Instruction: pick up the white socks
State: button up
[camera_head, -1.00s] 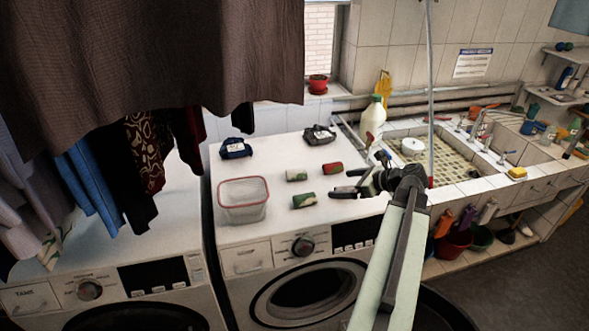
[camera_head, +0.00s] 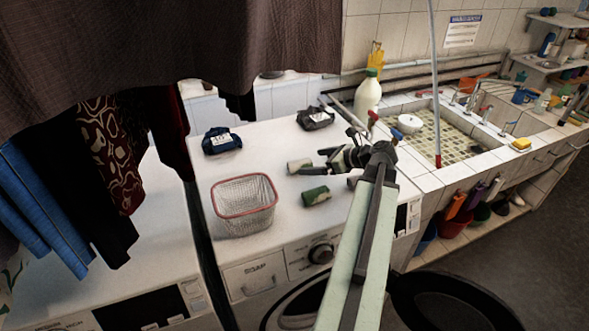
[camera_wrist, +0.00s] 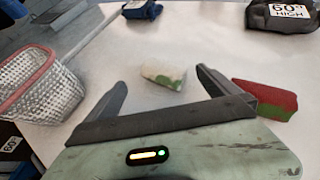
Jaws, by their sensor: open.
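A pale, whitish roll with green patches (camera_head: 299,166), which looks like the white socks, lies on the white washing machine top. It also shows in the wrist view (camera_wrist: 163,75), ahead of my gripper and between the lines of its two fingers. My gripper (camera_head: 328,161) is open and empty, just right of the roll in the head view. In the wrist view its fingers (camera_wrist: 161,84) are spread wide. I cannot tell how high it is above the top. A red and green roll (camera_wrist: 268,98) lies right of the right finger.
A wire basket with a red rim (camera_head: 245,205) stands left of the rolls. A green roll (camera_head: 316,195) lies nearer the front. A blue bundle (camera_head: 221,141) and a dark bundle (camera_head: 315,118) lie farther back. A white bottle (camera_head: 367,95) stands by the tiled sink (camera_head: 480,165).

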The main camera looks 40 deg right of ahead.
aim_at(306, 164)
jog(key=shift+w+f, duration=0.35)
jog(key=shift+f, duration=0.05)
jog(key=shift+b+x, duration=0.6)
jog(key=shift+x, duration=0.6)
jog(key=b+x, duration=0.2)
jog(key=x, duration=0.1)
jog(key=b+x, duration=0.1)
jog(key=shift+w+d+f, duration=0.15)
jog(key=shift+d+f, duration=0.1)
jog(key=shift+f, duration=0.25)
jog(key=shift+w, duration=0.25)
jog(key=shift+r, duration=0.1)
jog(key=shift+s, duration=0.1)
jog(key=c, duration=1.2)
notch_tip(306, 164, up, 10)
jog(key=p, duration=1)
jog(key=shift+r, duration=0.15)
